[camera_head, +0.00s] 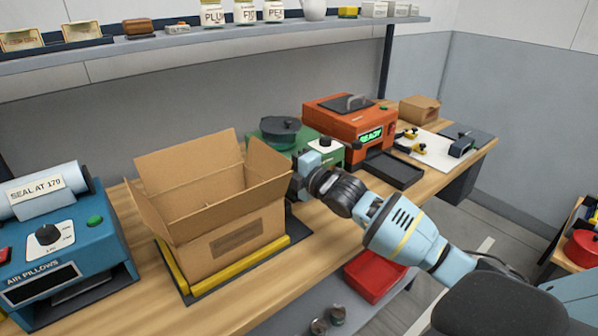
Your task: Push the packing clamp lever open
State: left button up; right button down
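An open cardboard box (235,238) stands upright on a dark base, with yellow bars (265,255) along its lower sides. This looks like the packing clamp; I cannot make out its lever, which may be hidden behind my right arm. My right gripper (297,184) is at the right side of the box, close to its far right corner. I cannot tell whether it touches the box. Its fingers are dark and partly hidden, so its opening is unclear. My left gripper is not in view.
A blue air pillow machine (60,250) stands left of the box. A green machine (276,138) and an orange machine (345,125) reading "READY" stand behind my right gripper. A shelf (200,42) runs above. A red bin (372,278) sits below the bench.

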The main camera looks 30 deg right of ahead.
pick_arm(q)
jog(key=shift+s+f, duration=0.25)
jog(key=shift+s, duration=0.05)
pick_arm(e)
jog(key=shift+w, duration=0.5)
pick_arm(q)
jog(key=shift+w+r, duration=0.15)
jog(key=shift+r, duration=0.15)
pick_arm(e)
jog(key=shift+r, duration=0.2)
